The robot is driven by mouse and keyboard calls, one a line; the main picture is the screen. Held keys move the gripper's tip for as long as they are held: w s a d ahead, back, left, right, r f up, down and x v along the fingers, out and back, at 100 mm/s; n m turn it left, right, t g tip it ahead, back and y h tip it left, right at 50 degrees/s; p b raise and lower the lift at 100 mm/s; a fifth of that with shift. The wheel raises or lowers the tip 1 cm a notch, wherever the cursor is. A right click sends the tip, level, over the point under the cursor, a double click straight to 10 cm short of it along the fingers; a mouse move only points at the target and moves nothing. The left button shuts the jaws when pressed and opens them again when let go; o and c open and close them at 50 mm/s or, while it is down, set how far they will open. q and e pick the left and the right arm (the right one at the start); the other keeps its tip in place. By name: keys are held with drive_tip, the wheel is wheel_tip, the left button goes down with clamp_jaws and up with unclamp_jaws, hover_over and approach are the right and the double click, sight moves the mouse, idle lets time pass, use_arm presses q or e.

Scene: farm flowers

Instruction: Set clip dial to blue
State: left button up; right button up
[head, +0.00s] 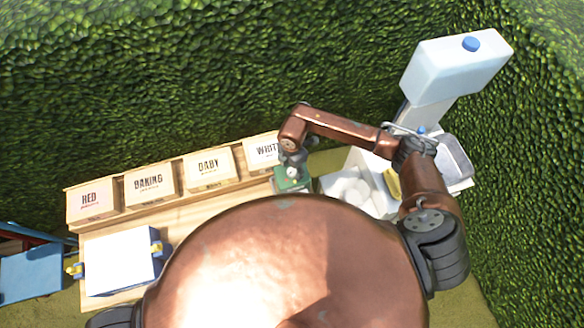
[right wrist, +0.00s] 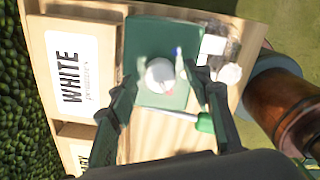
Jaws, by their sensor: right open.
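A green box (right wrist: 150,95) with a round white dial (right wrist: 160,74) on its face lies on the wooden table in the right wrist view. In the head view the green box (head: 293,186) is partly hidden under my right gripper (head: 291,172). My left gripper is not in view.
A row of boxes stands along the table back, including the WHITE box (right wrist: 77,66) and RED box (head: 91,199). A white-topped box (head: 122,262) is at left. A green-handled tool (right wrist: 205,122) lies beside the dial box. A white dispenser (head: 450,65) stands at right by the hedge.

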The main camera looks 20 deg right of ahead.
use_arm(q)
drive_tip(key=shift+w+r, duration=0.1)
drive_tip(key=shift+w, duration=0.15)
use_arm(e)
drive_tip(key=shift+f, duration=0.3)
drive_tip(key=shift+c, duration=0.6)
drive_tip(key=c, duration=1)
